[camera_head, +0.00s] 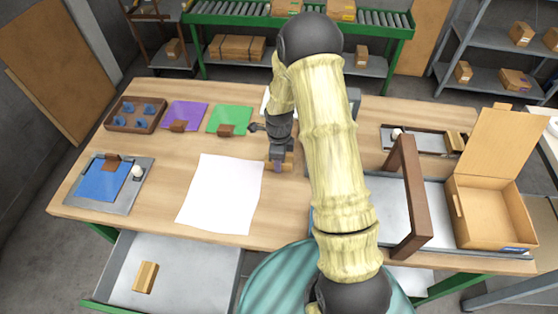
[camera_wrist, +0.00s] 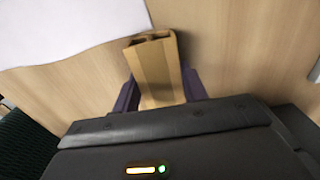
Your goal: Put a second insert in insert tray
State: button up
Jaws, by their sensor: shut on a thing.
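My gripper (camera_head: 279,164) is shut on a tan block (camera_wrist: 158,72) with hollows in its end, seen between the two dark purple fingers in the wrist view. The block is over the wooden table, just right of the white sheet; I cannot tell whether it touches the tabletop. A similar tan block (camera_head: 145,277) lies in the open drawer. Another (camera_head: 455,141) sits at the right end of a shallow grey tray (camera_head: 430,145) at the back right. A brown tray (camera_head: 133,128) at the back left holds several blue pieces. Which tray is the insert tray is not marked.
The white sheet (camera_head: 220,194) lies mid-table. Purple (camera_head: 184,114) and green (camera_head: 230,119) sheets lie behind it. A blue sheet on a clipboard (camera_head: 102,181) is at left. A brown arch (camera_head: 405,200) and an open cardboard box (camera_head: 490,210) stand at right. The drawer (camera_head: 190,265) juts out in front.

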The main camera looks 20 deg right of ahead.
notch_tip(320, 180, up, 10)
jog(key=shift+b, duration=0.4)
dwell(0.6)
jog(key=s+a+r+m+p, duration=0.3)
jog(key=a+r+m+p, duration=0.6)
jog(key=a+p, duration=0.1)
jog(key=shift+a+f, duration=0.1)
